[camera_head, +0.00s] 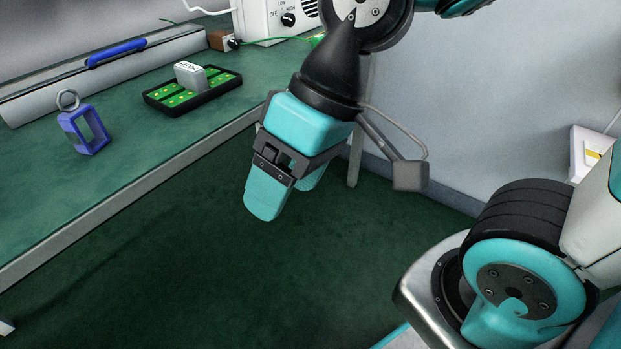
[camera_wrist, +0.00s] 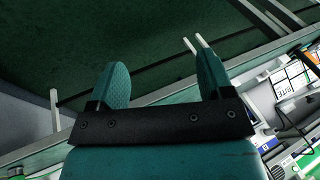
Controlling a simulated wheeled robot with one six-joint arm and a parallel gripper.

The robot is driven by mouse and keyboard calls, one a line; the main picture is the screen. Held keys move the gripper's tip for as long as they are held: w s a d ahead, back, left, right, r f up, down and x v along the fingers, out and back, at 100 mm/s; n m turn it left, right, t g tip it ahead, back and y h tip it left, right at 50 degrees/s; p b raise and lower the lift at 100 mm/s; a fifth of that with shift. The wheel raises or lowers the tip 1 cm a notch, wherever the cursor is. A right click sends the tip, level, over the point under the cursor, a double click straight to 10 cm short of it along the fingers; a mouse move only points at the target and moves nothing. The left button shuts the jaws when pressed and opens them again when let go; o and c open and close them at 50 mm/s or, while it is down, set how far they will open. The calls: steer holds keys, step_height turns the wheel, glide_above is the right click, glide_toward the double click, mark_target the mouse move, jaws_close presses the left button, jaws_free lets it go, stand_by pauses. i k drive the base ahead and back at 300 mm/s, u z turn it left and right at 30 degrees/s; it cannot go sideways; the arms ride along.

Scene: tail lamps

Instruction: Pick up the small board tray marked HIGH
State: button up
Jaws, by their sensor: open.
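The small board tray (camera_head: 196,97) is a black shallow tray with green boards in it. It lies on the green bench top near its front edge in the head view. A grey block (camera_head: 190,76) marked HIGH stands up from the tray's middle. My gripper (camera_head: 288,194) hangs in front of the bench, right of the tray and lower in the picture, pointing down over the floor. Its teal fingers are apart with nothing between them, as the wrist view (camera_wrist: 162,84) also shows. I cannot make out the tray in the wrist view.
A blue frame with a ring (camera_head: 86,130) stands left of the tray. Behind lie a long grey case (camera_head: 60,85) with a blue handle and a white unit (camera_head: 280,20) with a LOW/HIGH knob. A green cable runs near it. The bench's front edge (camera_head: 130,194) lies between gripper and tray.

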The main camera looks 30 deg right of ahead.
mark_target(193, 87)
steer(key=z, duration=0.1)
steer(key=k, duration=0.4)
steer(key=u, duration=0.75)
steer(key=i, duration=0.75)
steer(key=z, duration=0.65)
steer(key=i, duration=0.7)
steer(key=z, duration=0.85)
